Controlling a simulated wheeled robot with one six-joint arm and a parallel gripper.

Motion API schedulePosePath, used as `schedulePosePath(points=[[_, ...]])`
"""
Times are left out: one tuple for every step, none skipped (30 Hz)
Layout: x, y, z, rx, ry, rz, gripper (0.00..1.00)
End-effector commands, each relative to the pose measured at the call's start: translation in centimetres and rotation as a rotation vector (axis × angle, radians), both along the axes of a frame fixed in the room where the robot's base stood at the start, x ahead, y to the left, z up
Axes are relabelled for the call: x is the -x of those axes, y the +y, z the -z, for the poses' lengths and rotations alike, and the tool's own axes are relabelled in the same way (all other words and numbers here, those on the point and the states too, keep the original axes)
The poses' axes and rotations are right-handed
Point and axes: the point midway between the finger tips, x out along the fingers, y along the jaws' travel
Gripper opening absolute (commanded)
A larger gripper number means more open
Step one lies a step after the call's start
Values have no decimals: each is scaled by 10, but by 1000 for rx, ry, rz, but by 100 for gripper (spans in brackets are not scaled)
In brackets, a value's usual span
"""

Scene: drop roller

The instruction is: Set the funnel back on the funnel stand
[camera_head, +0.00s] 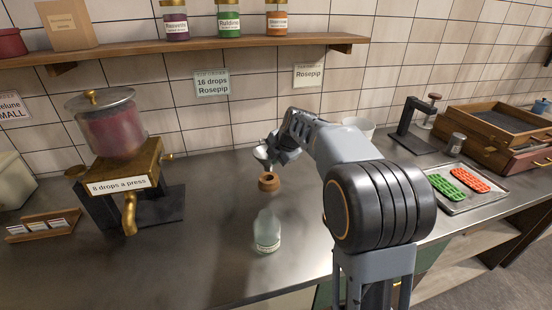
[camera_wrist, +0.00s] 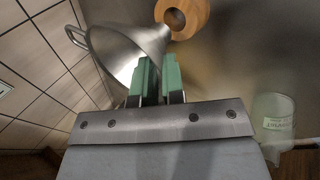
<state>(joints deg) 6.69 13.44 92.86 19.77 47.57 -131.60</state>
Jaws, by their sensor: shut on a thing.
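The metal funnel (camera_head: 262,155) is held by my gripper (camera_head: 275,153), which is shut on it. In the wrist view the funnel (camera_wrist: 125,55) shows its wide mouth and a loop handle at left, with the green fingertips (camera_wrist: 158,80) at its rim. The funnel stand looks to be the small round wooden piece with a hole (camera_head: 269,181) on the counter. It stands just below the funnel in the head view. In the wrist view the wooden ring (camera_wrist: 182,16) is at the top, near the funnel's narrow end. I cannot tell whether they touch.
A clear bottle (camera_head: 267,230) stands in front of the wooden ring. A dispenser (camera_head: 125,170) with a brass spout is at left. A tray (camera_head: 462,203) with green and orange moulds and wooden drawers (camera_head: 495,130) are at right. The counter between dispenser and bottle is bare.

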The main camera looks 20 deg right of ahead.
Motion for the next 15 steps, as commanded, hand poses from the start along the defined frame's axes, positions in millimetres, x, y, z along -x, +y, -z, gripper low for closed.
schedulePosePath(points=[[0, 0, 10, 0, 0, 0, 0], [0, 0, 13, 0, 0, 0, 0], [0, 0, 15, 0, 0, 0, 0], [0, 0, 17, 0, 0, 0, 0], [0, 0, 19, 0, -1, 0, 0], [0, 0, 21, 0, -1, 0, 0], [0, 0, 22, 0, -1, 0, 0], [0, 0, 23, 0, -1, 0, 0], [0, 0, 24, 0, -1, 0, 0], [0, 0, 24, 0, -1, 0, 0], [0, 0, 24, 0, -1, 0, 0], [0, 0, 24, 0, -1, 0, 0], [0, 0, 24, 0, -1, 0, 0], [0, 0, 24, 0, -1, 0, 0], [0, 0, 24, 0, -1, 0, 0]])
